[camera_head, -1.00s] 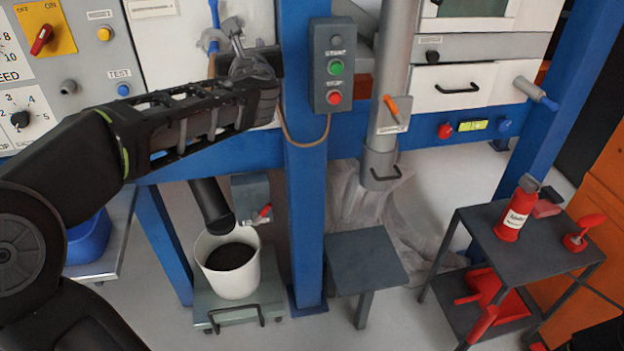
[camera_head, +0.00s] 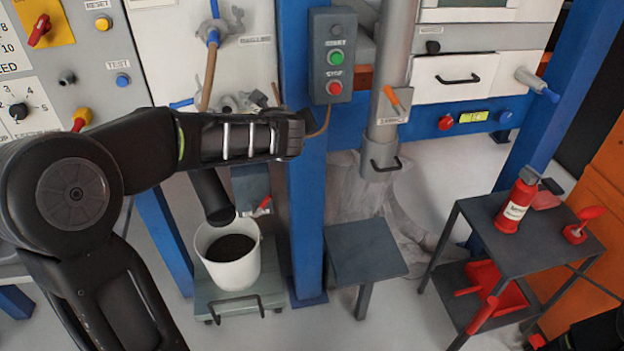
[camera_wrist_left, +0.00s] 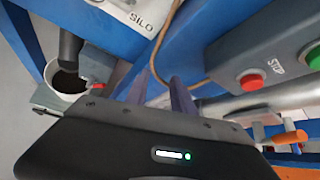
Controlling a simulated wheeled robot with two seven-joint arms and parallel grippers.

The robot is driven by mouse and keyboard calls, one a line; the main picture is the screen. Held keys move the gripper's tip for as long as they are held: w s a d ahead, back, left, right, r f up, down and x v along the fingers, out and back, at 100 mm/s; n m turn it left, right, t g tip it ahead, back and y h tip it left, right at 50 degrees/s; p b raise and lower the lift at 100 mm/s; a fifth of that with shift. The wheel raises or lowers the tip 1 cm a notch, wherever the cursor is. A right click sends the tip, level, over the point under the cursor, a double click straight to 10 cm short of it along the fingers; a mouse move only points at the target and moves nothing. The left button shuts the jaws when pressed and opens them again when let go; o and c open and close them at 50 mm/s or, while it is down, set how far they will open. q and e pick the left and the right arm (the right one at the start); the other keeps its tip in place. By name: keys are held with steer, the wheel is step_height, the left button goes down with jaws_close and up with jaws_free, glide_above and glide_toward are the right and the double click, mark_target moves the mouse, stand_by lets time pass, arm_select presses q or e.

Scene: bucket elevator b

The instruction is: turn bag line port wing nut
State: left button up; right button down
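A small grey winged fitting (camera_head: 236,18) sticks out of the white panel beside a blue valve (camera_head: 213,36) with a brown hose. It looks like the wing nut, but its label is too small to read. My left arm reaches across below it. My left gripper is mostly hidden behind the wrist in the head view. In the left wrist view the left gripper (camera_wrist_left: 164,88) shows two fingers apart with nothing between them, near a thin brown cable. No wing nut is clear in that view.
A blue post with the start/stop box (camera_head: 331,56) stands right of my left wrist; the box also shows in the wrist view (camera_wrist_left: 262,70). A white bucket (camera_head: 229,270) of dark material stands below. A grey steel pipe (camera_head: 390,80) and a cart (camera_head: 540,235) are further right.

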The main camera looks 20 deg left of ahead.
arm_select(q)
steer(key=s+d+f+n+g+h, duration=0.2)
steer(key=d+f, duration=0.4)
steer(key=f, duration=0.5)
steer(key=shift+s+d+f+n+h, duration=0.2)
steer(key=shift+f+n+h, duration=0.1)
steer(key=shift+f+h, duration=0.1)
steer(key=shift+a+r, duration=0.1)
steer(key=a+r+y+p, duration=0.1)
steer(key=a+r+y, duration=0.3)
steer(key=r, duration=0.7)
steer(key=w+a+r+y+p, duration=0.1)
steer(key=a+r+y, duration=0.3)
steer(key=r, duration=0.8)
steer(key=w+a+r+y+p, duration=0.1)
steer(key=a+r+y+p, duration=0.2)
steer(key=r, duration=0.9)
steer(key=a+y, duration=0.1)
steer(key=y, duration=0.1)
steer(key=shift+w+a+y, duration=0.15)
steer(key=shift+w+y, duration=0.1)
steer(key=shift+y, duration=0.05)
steer(key=shift+a, duration=0.1)
